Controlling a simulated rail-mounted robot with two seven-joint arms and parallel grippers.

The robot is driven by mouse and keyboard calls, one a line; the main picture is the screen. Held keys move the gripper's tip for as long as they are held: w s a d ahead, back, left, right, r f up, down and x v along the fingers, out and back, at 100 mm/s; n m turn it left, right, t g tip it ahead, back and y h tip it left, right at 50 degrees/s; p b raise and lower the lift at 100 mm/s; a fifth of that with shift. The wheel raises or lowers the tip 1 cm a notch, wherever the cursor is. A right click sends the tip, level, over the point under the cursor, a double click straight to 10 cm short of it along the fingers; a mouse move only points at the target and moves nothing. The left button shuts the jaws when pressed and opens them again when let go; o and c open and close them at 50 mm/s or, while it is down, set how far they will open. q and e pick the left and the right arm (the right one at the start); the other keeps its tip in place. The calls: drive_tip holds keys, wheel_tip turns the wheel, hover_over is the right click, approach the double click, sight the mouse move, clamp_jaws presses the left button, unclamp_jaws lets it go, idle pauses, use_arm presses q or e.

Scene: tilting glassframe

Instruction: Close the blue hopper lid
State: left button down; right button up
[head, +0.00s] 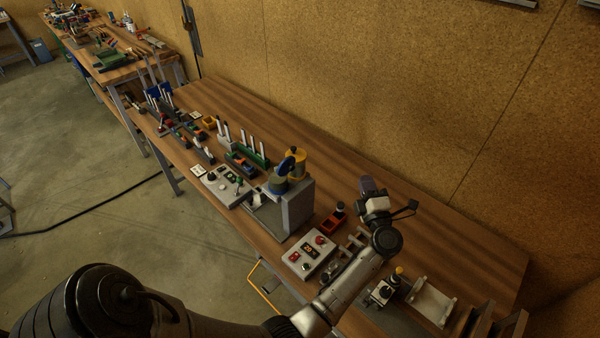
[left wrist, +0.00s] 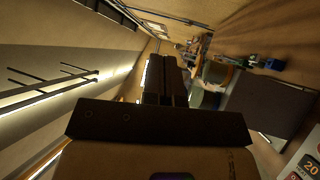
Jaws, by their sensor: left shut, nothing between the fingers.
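A blue hopper part (head: 278,186) sits on top of a grey box-shaped stand (head: 297,205) on the workbench. The blue lid (head: 287,165) appears raised and tilted above it, beside a yellow cylinder (head: 298,157); its exact angle is too small to tell. My left gripper (head: 367,184) is to the right of the stand, above the bench and apart from the lid. Its dark fingers show in the left wrist view (left wrist: 166,78), shut and empty. My right gripper is not in view.
A control box with red buttons (head: 312,256) and a red bin (head: 333,222) lie between the stand and my arm. Metal fixtures (head: 433,301) stand at the right. Green and blue racks (head: 250,155) stand left of the hopper. A tan wall (head: 400,90) runs behind the bench.

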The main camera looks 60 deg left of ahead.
use_arm(q)
drive_tip(key=s+a+f+n+g+h, duration=0.1)
drive_tip(key=s+f+n+g+h, duration=0.15)
drive_tip(key=s+n+g, duration=0.6)
drive_tip(key=m+g+p, duration=0.1)
drive_tip(key=g+p, duration=0.2)
drive_tip(key=p, duration=0.2)
approach(293, 169)
drive_tip(key=shift+y, duration=0.45)
drive_tip(key=x, duration=0.6)
drive_tip(key=shift+s+f, duration=0.1)
drive_tip(key=shift+f, duration=0.05)
drive_tip(key=shift+s+a+f, duration=0.1)
drive_tip(key=shift+s+a, duration=0.05)
drive_tip(key=shift+a, duration=0.6)
